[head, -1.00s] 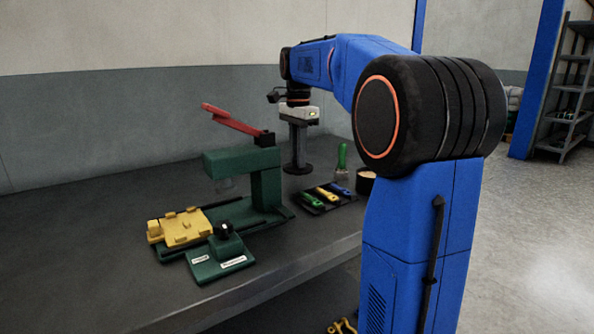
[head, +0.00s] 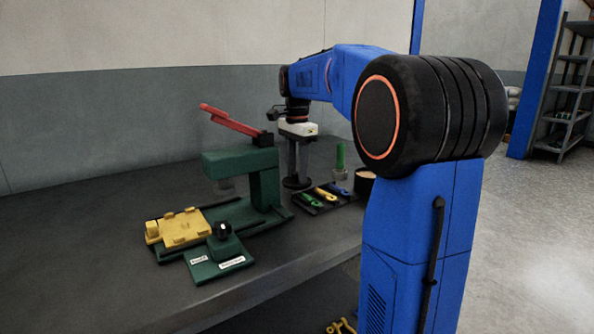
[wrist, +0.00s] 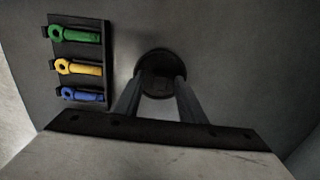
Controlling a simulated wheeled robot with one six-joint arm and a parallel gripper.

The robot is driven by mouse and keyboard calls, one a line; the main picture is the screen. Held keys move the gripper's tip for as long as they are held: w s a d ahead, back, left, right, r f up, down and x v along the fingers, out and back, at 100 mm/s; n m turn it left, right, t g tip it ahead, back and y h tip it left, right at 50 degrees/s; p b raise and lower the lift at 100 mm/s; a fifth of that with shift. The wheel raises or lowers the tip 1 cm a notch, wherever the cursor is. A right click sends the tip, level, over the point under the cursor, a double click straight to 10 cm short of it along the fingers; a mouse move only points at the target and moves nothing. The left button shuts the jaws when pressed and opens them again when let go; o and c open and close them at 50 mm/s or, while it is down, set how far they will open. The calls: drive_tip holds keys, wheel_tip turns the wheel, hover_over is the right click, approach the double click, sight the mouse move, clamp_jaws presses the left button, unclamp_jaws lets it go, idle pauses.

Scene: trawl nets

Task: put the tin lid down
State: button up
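The tin lid (head: 297,183) is a dark round disc low under my gripper in the head view. It also shows in the wrist view (wrist: 160,61), beyond the fingertips, with a darker raised part at its middle. My gripper (head: 297,174) points straight down, its two fingers on either side of that raised part and shut on it. The lid looks level and very close to the dark bench top (head: 110,240); I cannot tell whether it touches. An open dark tin (head: 366,184) with pale contents stands to the right, partly hidden by my arm.
A dark tray (head: 325,205) with green, yellow and blue tools lies just in front of the lid. A green-handled tool (head: 340,158) stands upright behind it. A green press (head: 240,165) with a red lever and a yellow block (head: 180,228) stand to the left. The bench behind is clear.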

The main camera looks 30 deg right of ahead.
sight(297, 173)
wheel_tip(297, 173, up, 12)
drive_tip(key=shift+r, duration=0.15)
idle(0.6)
drive_tip(key=shift+s, duration=0.1)
idle(0.4)
